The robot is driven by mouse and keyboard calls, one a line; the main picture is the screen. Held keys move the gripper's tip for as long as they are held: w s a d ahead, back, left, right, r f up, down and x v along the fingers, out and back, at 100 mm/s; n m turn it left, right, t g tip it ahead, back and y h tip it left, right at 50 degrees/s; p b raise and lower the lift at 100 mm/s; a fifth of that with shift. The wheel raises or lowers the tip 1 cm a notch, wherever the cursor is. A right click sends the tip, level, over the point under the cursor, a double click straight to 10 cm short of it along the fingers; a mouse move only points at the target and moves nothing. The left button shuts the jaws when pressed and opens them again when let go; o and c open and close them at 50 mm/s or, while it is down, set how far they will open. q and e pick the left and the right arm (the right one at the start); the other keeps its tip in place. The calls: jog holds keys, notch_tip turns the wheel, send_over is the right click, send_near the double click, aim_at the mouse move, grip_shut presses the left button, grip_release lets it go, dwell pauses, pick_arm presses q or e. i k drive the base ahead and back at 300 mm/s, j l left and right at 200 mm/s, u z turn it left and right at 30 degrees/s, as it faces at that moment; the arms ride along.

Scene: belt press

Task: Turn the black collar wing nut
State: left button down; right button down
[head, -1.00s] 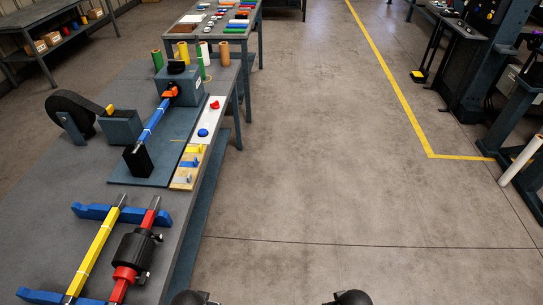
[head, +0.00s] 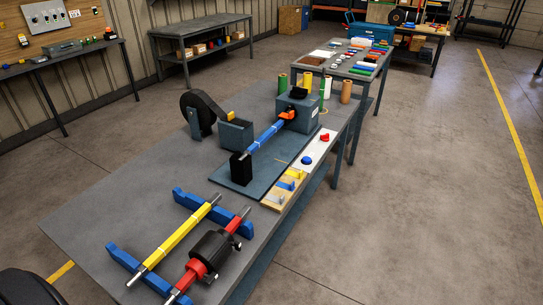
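A red bar (head: 235,223) lies on blue supports at the near end of the bench, with a thick black roll (head: 212,250) around it. A red collar (head: 196,268) sits at the roll's near end. A small dark knob, perhaps the black collar's wing nut (head: 237,244), shows at the roll's far right side. Another small dark knob (head: 214,277) shows by the red collar. Which of them belongs to a black collar is too small to tell. Neither of my grippers is in view. A dark rounded shape at the bottom left may be part of me.
A yellow bar (head: 178,238) lies beside the red bar on blue supports (head: 188,198). Farther along the bench (head: 150,188) are a blue bar (head: 263,140), a grey block (head: 297,112) and a tray of small parts. Open floor (head: 410,200) lies to the right.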

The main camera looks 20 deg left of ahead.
aim_at(236, 245)
jog(key=u, duration=1.15)
jog(key=i+j+z, duration=0.1)
jog(key=j+z, duration=0.25)
jog(key=j, duration=0.2)
jog(key=l+u, duration=0.5)
jog(key=l, duration=0.3)
